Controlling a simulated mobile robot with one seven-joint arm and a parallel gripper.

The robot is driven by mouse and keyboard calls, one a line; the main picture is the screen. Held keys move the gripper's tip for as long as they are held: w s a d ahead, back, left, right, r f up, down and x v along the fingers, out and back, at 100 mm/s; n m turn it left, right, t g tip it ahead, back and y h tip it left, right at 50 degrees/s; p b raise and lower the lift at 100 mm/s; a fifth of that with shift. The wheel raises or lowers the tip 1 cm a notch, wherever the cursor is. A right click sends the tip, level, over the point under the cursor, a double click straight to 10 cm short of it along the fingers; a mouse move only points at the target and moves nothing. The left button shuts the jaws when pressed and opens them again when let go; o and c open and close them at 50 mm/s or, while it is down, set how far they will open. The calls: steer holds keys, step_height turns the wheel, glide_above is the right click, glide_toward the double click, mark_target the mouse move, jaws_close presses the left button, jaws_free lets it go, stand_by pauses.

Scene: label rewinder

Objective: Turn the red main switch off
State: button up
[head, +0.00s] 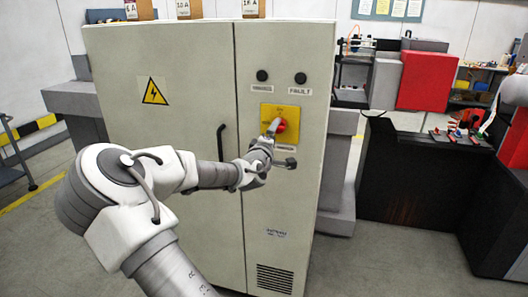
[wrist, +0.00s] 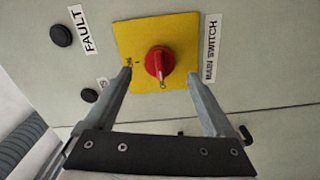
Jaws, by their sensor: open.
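The red main switch (head: 281,125) is a round knob on a yellow plate (head: 293,112) on the cabinet's right door. In the wrist view the red knob (wrist: 160,62) shows clearly on its yellow plate (wrist: 180,33). Its grip ridge seems to run up and down there, with a pale mark at the lower end. My gripper (head: 271,132) is at the switch and hides part of it in the head view. In the wrist view my gripper (wrist: 160,74) is open, with one finger on each side of the knob. I cannot tell whether they touch it.
The pale cabinet (head: 165,60) has a black door handle (head: 221,142), a warning triangle (head: 154,92) and two black round fittings above the switch. A metal handle (head: 286,162) sits just below the plate. A black bench (head: 410,180) stands at the right. The floor in front is clear.

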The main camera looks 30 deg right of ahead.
steer(key=v, duration=1.2)
steer(key=shift+p, duration=0.45)
steer(key=shift+s, duration=0.1)
steer(key=s+a+f+m+g+y, duration=0.25)
steer(key=f+m+g+y, duration=0.2)
steer(key=f, duration=0.55)
steer(key=s+a+f+m+y+p, duration=0.2)
steer(key=s+a+y, duration=0.1)
steer(key=a+y, duration=0.4)
steer(key=s+a+r+y, duration=0.3)
steer(key=s+a+r, duration=0.4)
steer(key=a+r, duration=0.3)
steer(key=s+a+r, duration=0.2)
steer(key=s+r, duration=0.1)
steer(key=s, duration=0.3)
steer(key=s+a+r+g+p, duration=0.1)
steer(key=s+a+r, duration=0.1)
steer(key=s, duration=0.4)
steer(key=shift+a+r+n+h, duration=0.15)
steer(key=shift+r+n+h, duration=0.25)
steer(key=shift+r, duration=0.45)
